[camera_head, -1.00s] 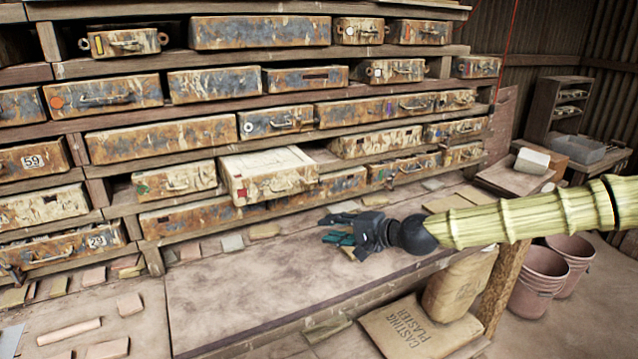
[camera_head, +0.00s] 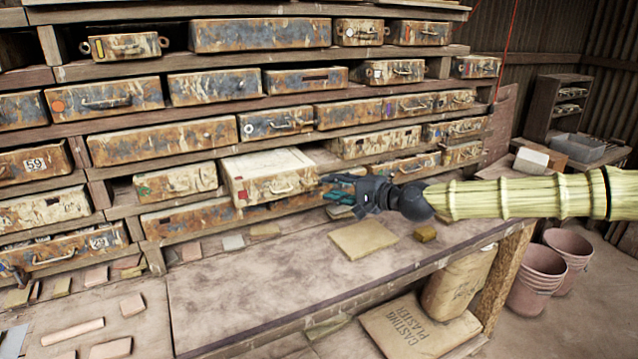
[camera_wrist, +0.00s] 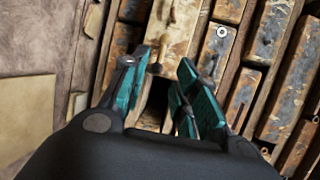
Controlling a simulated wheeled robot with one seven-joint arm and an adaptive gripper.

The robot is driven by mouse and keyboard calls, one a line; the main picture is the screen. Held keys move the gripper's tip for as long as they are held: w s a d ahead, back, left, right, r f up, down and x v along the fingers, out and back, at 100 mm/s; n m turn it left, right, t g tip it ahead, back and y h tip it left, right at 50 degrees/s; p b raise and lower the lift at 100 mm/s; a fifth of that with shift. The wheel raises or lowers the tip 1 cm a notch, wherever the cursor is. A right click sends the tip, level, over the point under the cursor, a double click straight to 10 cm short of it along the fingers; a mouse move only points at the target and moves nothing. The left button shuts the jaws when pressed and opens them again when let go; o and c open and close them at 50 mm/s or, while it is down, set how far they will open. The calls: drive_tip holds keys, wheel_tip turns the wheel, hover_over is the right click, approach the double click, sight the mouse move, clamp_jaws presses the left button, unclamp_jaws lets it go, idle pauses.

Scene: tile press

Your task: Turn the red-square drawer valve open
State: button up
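The red-square drawer (camera_head: 268,178) is a pale, rust-stained box in the middle of the shelving. It juts out from its row, with a red square (camera_head: 242,195) at the left of its front and a curved pull handle (camera_head: 289,185). I see no separate valve on it. My gripper (camera_head: 332,190) is just right of this drawer's front, above the bench. Its teal fingers (camera_wrist: 168,85) are spread apart in the wrist view with nothing between them. A rusty drawer front (camera_wrist: 172,35) lies ahead of the fingers there; I cannot tell for sure which drawer it is.
Rows of rusty drawers fill the wooden shelving. The bench top (camera_head: 260,285) is mostly clear, with a flat tan tile (camera_head: 364,240) and a small block (camera_head: 426,232) right of centre. Plaster sacks (camera_head: 425,325) and buckets (camera_head: 540,275) stand below at the right.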

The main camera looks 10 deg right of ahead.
sight(317, 184)
drive_tip(key=shift+p+x, duration=0.8)
drive_tip(key=shift+x, duration=2.15)
clamp_jaws()
